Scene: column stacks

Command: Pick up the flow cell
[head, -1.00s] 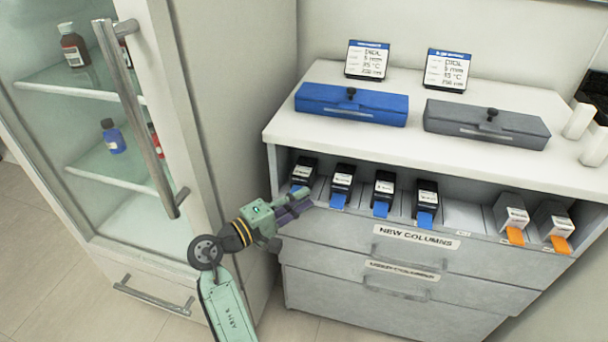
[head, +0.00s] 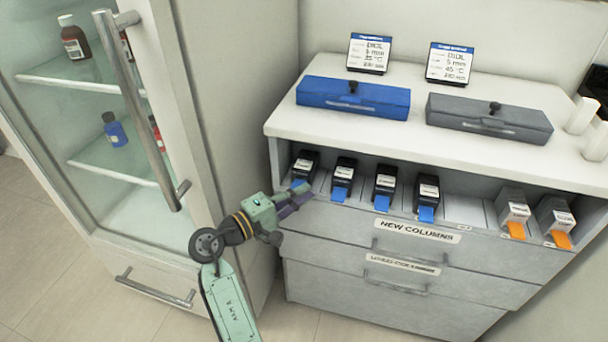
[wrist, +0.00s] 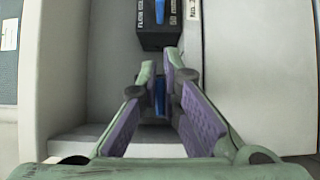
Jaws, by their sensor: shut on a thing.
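The leftmost black box (head: 305,165) with a pale label and a blue tab stands in the open shelf bay of the white cabinet. I take it to be the flow cell; its print is too small to read surely. In the wrist view a black box (wrist: 158,38) with white lettering and a blue strip is straight ahead of the fingers. My gripper (head: 302,190) is at the front of this box, fingers close together. In the wrist view my gripper (wrist: 161,66) is shut at the box's near end, with blue (wrist: 160,97) showing between the fingers. The exact contact is partly hidden.
Similar black boxes (head: 384,182) stand to the right, then a free slot and grey boxes with orange tabs (head: 514,215). Drawers (head: 400,262) are below. A blue case (head: 353,98) and a grey case (head: 489,118) lie on top. A glass-door fridge (head: 90,120) stands close left.

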